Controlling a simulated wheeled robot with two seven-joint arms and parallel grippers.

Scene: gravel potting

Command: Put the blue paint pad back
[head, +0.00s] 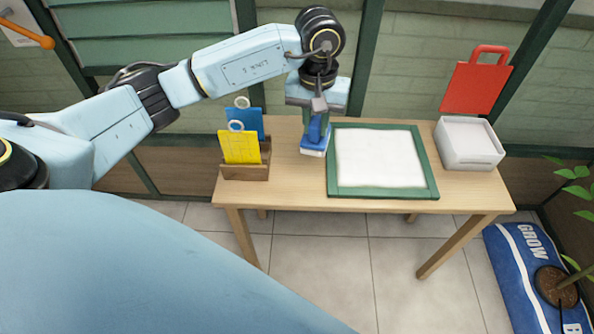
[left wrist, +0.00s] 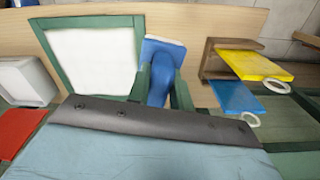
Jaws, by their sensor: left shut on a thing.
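The blue paint pad (head: 313,148) has a blue handle and a pale base, and is upright at the left edge of the green-framed white panel (head: 334,190). My left gripper (head: 316,128) points down and is shut on its handle. In the left wrist view, the paint pad (left wrist: 163,55) is between the green fingers of my left gripper (left wrist: 160,88). I cannot tell whether the base touches the table. My right gripper is not in view.
A wooden rack (head: 245,173) at the table's left holds a yellow plate (head: 240,148) and a blue plate (head: 246,122), each with a white ring. A white box (head: 470,158) with a red handled piece (head: 474,88) behind it stands at right. Bare wooden table (head: 290,188) shows in front.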

